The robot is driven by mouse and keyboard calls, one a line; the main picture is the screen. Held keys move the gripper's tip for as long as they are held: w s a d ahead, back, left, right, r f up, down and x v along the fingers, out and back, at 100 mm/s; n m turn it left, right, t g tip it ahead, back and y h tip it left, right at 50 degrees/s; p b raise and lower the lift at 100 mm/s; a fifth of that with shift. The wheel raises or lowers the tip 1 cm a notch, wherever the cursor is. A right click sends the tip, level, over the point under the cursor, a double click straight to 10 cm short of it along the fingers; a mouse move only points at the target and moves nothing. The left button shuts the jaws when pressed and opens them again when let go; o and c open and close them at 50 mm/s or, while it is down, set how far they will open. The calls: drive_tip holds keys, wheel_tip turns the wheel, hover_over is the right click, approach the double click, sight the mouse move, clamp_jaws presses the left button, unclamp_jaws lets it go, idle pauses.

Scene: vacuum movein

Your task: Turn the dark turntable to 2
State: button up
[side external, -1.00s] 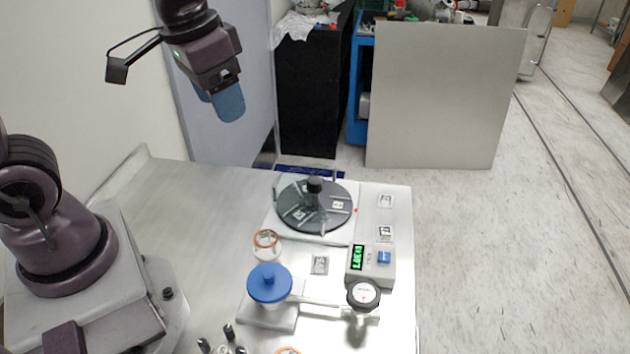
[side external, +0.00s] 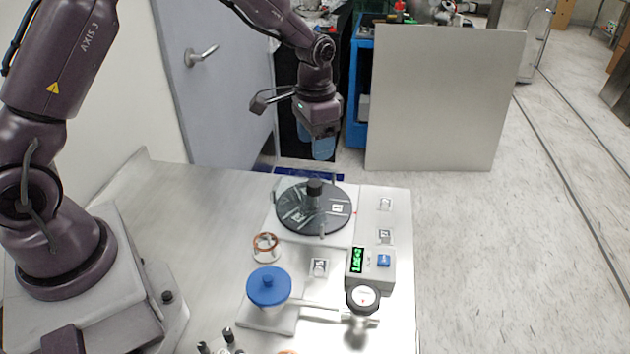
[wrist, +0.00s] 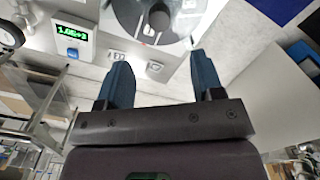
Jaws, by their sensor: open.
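The dark turntable (side external: 335,222) is a round disc with a black central knob (side external: 314,187) and small white labels, on a pale base plate. Its labels are too small to read surely. In the wrist view the turntable (wrist: 126,12) shows at the top, cut off by the frame edge, with its knob (wrist: 159,17) beyond my fingers. My gripper (side external: 323,155) hangs above and behind the turntable, apart from it, with blue fingers. In the wrist view my gripper (wrist: 163,75) has its two blue fingers spread with nothing between them.
A gauge box with a green display (side external: 357,260) and blue button stands in front of the turntable. A blue-lidded vessel (side external: 268,286), a copper-rimmed glass (side external: 265,247) and a round dial (side external: 363,297) stand nearby.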

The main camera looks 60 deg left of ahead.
sight(315, 183)
wheel_tip(315, 183, down, 10)
drive_tip(key=shift+f, duration=0.1)
idle(0.4)
clamp_jaws()
